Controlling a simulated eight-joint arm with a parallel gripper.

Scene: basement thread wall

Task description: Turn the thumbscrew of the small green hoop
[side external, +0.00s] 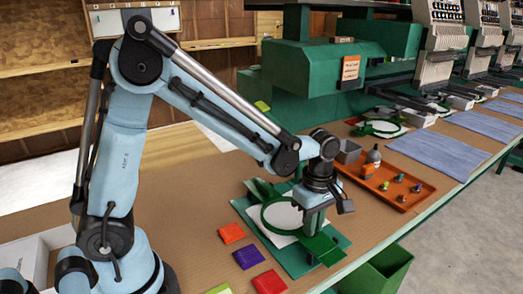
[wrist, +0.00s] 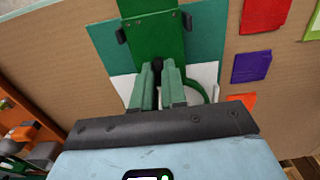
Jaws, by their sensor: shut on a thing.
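The green hoop (side external: 266,222) lies over white cloth on a dark green mat (side external: 336,238). Part of its ring shows in the wrist view (wrist: 194,84). My gripper (side external: 314,228) points down at the hoop's near right side, by a green bracket (side external: 324,249). In the wrist view, my two pale green fingers (wrist: 167,72) are close together at a small dark knob, the thumbscrew (wrist: 157,65). They are shut on it. Most of the thumbscrew is hidden between the fingers, and its turn angle cannot be told.
Red, purple and orange patches (side external: 247,256) lie left of the mat. An orange tray (side external: 384,185) with bottles and small coloured pieces stands to the right. A green sewing machine (side external: 320,75) with another hoop (side external: 381,128) is behind. A green bin (side external: 385,268) stands below the table's edge.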

